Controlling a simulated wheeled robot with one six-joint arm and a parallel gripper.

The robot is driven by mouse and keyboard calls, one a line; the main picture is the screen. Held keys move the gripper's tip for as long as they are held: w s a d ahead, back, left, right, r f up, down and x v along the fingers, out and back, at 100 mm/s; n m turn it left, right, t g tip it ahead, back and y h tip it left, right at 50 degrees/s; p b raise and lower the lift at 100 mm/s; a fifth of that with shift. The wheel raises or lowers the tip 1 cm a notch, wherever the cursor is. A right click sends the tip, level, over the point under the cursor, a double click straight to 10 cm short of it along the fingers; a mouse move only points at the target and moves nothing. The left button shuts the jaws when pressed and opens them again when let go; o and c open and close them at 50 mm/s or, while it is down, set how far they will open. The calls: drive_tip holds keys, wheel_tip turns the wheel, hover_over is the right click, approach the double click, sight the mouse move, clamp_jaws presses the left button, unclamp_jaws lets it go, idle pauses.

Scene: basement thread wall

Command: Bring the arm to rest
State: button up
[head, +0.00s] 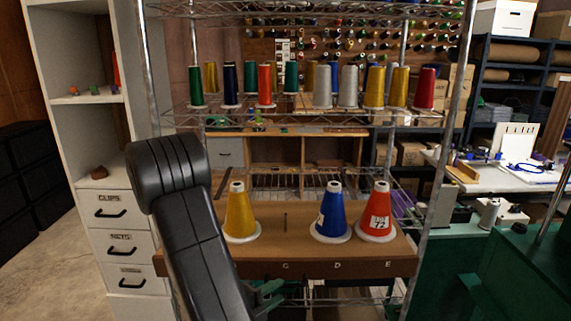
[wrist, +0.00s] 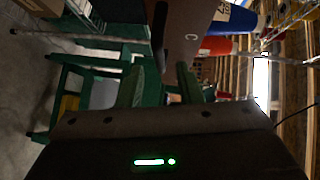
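My arm rises in front of the wire rack in the head view, and my gripper (head: 264,298) shows partly behind it, low beside the brown shelf board. In the wrist view my gripper (wrist: 160,80) has two green fingers standing apart with nothing held between them. The brown board (head: 300,268) carries a yellow thread cone (head: 240,215), a blue cone (head: 332,215) and a red cone (head: 377,213), all upright. An empty dark peg (head: 285,222) stands between the yellow and blue cones. The board (wrist: 190,30) and red cone (wrist: 215,46) also show sideways in the wrist view.
Several thread cones stand on the upper wire shelf (head: 300,112). A white drawer cabinet (head: 122,225) is at the left. A green structure (head: 520,275) and a white worktable (head: 510,177) lie to the right. Bare floor (head: 45,230) shows at far left.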

sight(285, 286)
drive_tip(key=shift+x, duration=2.6)
